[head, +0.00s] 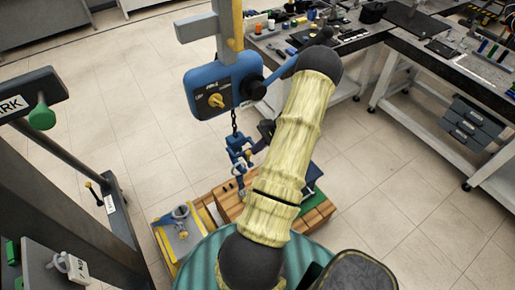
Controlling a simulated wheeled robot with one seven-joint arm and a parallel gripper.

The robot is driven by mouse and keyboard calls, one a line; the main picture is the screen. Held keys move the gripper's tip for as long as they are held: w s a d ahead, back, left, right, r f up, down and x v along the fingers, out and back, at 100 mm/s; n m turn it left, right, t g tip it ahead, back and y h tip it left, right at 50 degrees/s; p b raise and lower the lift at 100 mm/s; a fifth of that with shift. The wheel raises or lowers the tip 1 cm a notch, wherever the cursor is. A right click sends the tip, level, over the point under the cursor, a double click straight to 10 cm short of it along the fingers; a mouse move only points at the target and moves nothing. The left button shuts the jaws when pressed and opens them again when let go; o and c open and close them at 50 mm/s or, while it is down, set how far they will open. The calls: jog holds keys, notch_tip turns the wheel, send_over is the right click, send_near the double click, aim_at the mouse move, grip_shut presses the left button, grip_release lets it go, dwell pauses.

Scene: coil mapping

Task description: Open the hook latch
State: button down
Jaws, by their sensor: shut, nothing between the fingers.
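A blue hoist (222,86) with a yellow knob hangs from an overhead post. Its dark chain (234,121) runs down to a blue hook block (238,150), with the hook low over a wooden pallet. The hook latch is too small to make out. My arm, in a pale yellow sleeve, rises from the bottom and bends at the top, hiding much behind it. My gripper (259,141) shows only as a small dark part just right of the hook block, partly covered by the arm. It looks shut and empty. Whether it touches the hook or latch cannot be told.
The wooden pallet (228,207) carries boxes and a green item. A grey and yellow fixture (181,229) stands to its left. A lift-like frame (88,190) is at far left. Cluttered workbenches (425,70) line the upper right. Open tiled floor lies between.

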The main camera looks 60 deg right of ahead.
notch_tip(320, 180, down, 4)
jog(key=d+b, duration=0.2)
jog(key=b, duration=0.1)
jog(key=w+b+v, duration=0.1)
jog(key=b+v, duration=0.1)
jog(key=v, duration=0.8)
jog(key=shift+d+r, duration=0.15)
jog(key=shift+r, duration=0.5)
jog(key=shift+s, duration=0.1)
jog(key=shift+s, duration=0.25)
